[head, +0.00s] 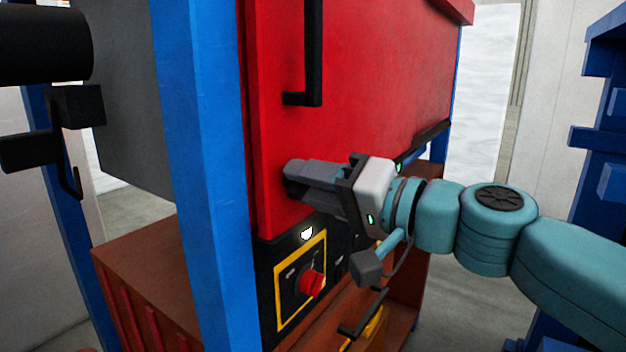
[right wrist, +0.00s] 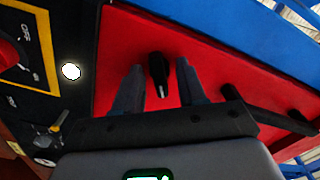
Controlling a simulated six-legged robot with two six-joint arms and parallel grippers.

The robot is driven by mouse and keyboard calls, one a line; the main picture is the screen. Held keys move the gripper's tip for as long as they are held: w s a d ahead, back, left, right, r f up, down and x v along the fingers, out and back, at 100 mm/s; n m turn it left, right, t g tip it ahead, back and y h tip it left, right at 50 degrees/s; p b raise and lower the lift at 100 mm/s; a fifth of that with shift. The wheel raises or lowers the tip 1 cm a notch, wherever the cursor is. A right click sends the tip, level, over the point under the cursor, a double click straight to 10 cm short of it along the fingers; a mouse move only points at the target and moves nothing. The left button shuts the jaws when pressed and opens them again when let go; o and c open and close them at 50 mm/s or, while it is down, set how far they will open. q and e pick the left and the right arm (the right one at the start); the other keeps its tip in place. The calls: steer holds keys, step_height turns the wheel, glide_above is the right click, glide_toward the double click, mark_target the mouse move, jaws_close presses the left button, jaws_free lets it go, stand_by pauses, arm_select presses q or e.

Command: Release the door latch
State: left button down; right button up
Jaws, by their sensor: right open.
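The red door (head: 400,70) fills the middle of the head view, with a vertical black handle (head: 314,50) on it. My right gripper (head: 292,177) is at the door's lower left part, its fingers pointing at the red face. In the right wrist view, a small black latch (right wrist: 157,72) with a pale tip stands on the red door (right wrist: 115,40). The open right fingers (right wrist: 160,66) lie on either side of it, with red showing in the gaps. Contact with the latch is not visible. In the head view the gripper hides the latch. My left gripper is not in view.
Below the door is a black control panel with a yellow-framed red knob (head: 312,284) and a lit white lamp (head: 306,233). A blue post (head: 200,150) stands left of the door. Black cylindrical parts (head: 45,45) are at upper left. Blue shelving (head: 605,130) stands at far right.

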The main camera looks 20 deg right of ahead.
steer(key=shift+c, duration=0.3)
jaws_close()
steer(key=shift+m, duration=3)
steer(key=shift+o, duration=0.3)
jaws_free()
